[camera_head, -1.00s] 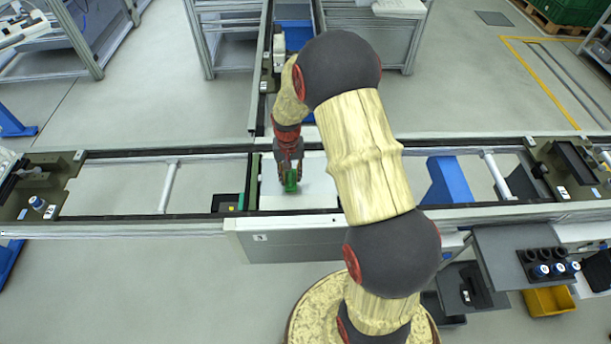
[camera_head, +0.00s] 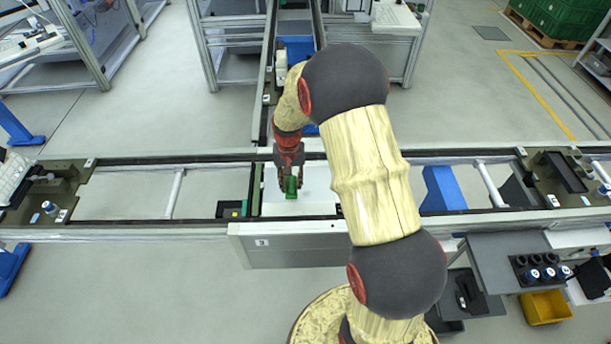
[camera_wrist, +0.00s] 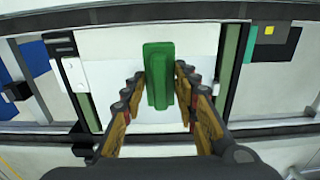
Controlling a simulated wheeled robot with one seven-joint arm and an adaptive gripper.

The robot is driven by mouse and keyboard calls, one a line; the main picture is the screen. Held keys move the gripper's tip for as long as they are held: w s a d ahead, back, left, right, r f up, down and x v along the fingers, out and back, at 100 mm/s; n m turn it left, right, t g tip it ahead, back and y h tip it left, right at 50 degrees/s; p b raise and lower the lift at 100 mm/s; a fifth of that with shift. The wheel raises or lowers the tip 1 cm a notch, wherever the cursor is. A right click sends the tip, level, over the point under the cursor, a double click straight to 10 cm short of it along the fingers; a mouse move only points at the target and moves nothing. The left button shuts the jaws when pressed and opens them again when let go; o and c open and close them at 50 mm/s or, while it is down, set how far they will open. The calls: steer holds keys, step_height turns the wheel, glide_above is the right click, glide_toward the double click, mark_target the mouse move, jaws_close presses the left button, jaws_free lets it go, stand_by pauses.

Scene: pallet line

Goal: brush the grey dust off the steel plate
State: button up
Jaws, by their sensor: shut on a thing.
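My gripper (camera_head: 290,180) is over the pale plate (camera_head: 312,200) set in the conveyor line. It is shut on a green brush (camera_head: 291,188), with a finger on each side of it. In the wrist view the green brush (camera_wrist: 158,75) stands between the fingertips of my gripper (camera_wrist: 160,85), over the light steel plate (camera_wrist: 205,68). The brush hides the surface under it, so I cannot tell whether it touches the plate. No grey dust can be made out on the visible part of the plate. My arm covers the plate's right part in the head view.
Dark conveyor rails (camera_head: 130,160) run left and right of the plate. A small black box with a yellow mark (camera_head: 232,209) sits just left of it. A grey side table (camera_head: 505,262) with blue-capped items and a yellow bin (camera_head: 545,306) stand at the lower right.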

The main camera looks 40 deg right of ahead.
steer(key=shift+r+p, duration=0.5)
steer(key=shift+r, duration=0.7)
steer(key=shift+r, duration=0.1)
